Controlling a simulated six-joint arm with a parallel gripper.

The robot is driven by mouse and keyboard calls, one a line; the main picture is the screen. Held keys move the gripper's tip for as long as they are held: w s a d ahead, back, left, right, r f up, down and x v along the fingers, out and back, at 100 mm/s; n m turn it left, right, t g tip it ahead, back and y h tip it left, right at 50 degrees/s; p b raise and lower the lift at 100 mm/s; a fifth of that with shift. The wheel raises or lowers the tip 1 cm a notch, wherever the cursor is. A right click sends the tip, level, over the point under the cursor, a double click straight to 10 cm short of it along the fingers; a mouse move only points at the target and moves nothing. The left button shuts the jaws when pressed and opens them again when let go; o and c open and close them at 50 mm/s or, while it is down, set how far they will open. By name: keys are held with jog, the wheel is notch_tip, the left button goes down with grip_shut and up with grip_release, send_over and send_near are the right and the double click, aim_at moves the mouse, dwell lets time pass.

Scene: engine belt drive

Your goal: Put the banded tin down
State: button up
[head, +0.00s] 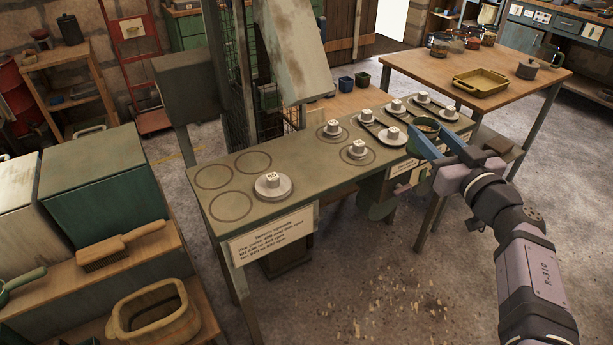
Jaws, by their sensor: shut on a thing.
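My gripper (430,139) has blue fingers and reaches in from the right over the right end of the long green bench (325,160). It is shut on a small round tin (427,126), dark inside with a pale rim, between the fingertips. The fingers hide much of its side, so I cannot make out a band. I cannot tell whether its base touches the bench.
Several pale discs with labelled blocks stand on the bench, one alone (273,186) toward the left. Drawn circles (230,206) at the left end are empty. A slanted metal guard (293,50) rises behind. A wooden table (425,66) with jars and a yellow tray (480,83) stands back right.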

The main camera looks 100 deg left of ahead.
jog(key=s+f+n+g+h, duration=0.1)
jog(key=s, duration=0.6)
jog(key=s+d+f+n+g+h, duration=0.1)
jog(key=s+g, duration=0.1)
jog(key=s, duration=0.5)
jog(key=s+d+f+n+g+h, duration=0.1)
jog(key=s, duration=0.6)
jog(key=shift+d+n+g+p, duration=0.25)
jog(key=shift+n+g+p, duration=0.05)
jog(key=shift+c, duration=0.2)
jog(key=s+d+f+n+g+h, duration=0.1)
jog(key=s+d+f+h, duration=0.1)
jog(key=s, duration=0.6)
jog(key=s+d+f+n+g+h+b, duration=0.1)
jog(key=s+d+f, duration=0.3)
jog(key=s, duration=0.4)
jog(key=shift+s+d+f+n+g+h, duration=0.2)
jog(key=shift+d+f+n+g+h, duration=0.15)
jog(key=shift+f, duration=0.3)
jog(key=shift+o, duration=0.2)
jog(key=shift+f+b, duration=0.7)
jog(key=shift+f, duration=2.25)
jog(key=shift+f, duration=0.15)
jog(key=shift+c, duration=0.2)
jog(key=o, duration=1.2)
jog(key=shift+o, duration=0.2)
